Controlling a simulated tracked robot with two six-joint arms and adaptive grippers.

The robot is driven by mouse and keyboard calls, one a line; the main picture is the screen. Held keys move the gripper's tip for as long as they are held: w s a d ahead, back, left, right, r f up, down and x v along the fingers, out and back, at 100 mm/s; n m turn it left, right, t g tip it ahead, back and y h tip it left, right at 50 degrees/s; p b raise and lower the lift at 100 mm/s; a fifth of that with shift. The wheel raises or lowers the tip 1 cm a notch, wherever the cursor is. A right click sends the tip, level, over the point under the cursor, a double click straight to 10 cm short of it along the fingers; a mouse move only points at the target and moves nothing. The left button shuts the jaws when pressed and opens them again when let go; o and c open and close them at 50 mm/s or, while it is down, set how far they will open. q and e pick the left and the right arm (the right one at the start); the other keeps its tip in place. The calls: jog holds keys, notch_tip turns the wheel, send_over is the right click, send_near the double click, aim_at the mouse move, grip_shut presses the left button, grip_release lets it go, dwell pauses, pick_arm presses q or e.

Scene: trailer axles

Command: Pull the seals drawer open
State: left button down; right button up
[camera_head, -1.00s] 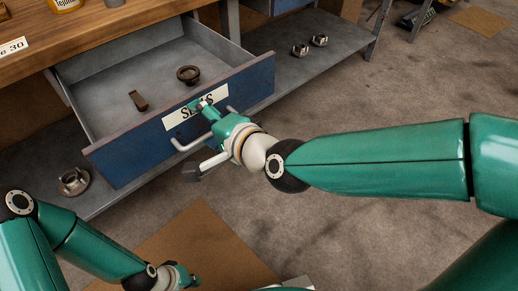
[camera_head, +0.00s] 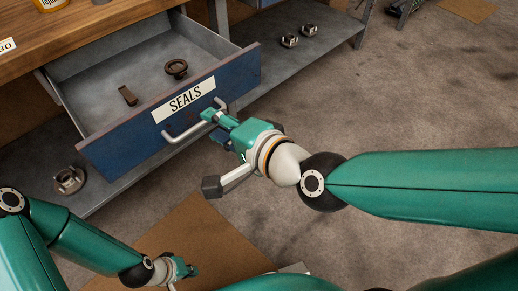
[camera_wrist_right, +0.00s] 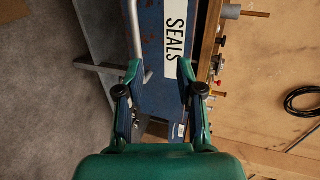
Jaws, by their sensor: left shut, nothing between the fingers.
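The seals drawer (camera_head: 120,160) has a blue front with a white SEALS label (camera_head: 184,100) and stands well out from the bench. A brown ring (camera_head: 176,68) and a small brown piece (camera_head: 127,96) lie inside. Its pale bar handle (camera_head: 188,130) is on the front. My right gripper (camera_head: 212,118) is at the handle's right end. In the right wrist view its fingers (camera_wrist_right: 160,92) are apart, with the handle (camera_wrist_right: 134,35) ahead near the left finger; I cannot tell whether they touch. My left gripper (camera_head: 190,270) is shut and empty, low at the left, away from the drawer.
The wooden bench top (camera_head: 90,38) is above the drawer. A grey lower shelf (camera_head: 105,192) holds a metal flanged part (camera_head: 68,180) and two small metal parts further right. A brown mat (camera_head: 205,225) lies on the floor. The floor at right is mostly clear.

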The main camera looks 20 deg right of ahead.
jog(key=f+b+v, duration=0.1)
jog(key=b+v, duration=0.2)
jog(key=v, duration=0.7)
jog(key=shift+s+b, duration=0.35)
jog(key=shift+s, duration=0.05)
jog(key=shift+f, duration=0.1)
dwell(0.3)
dwell(0.6)
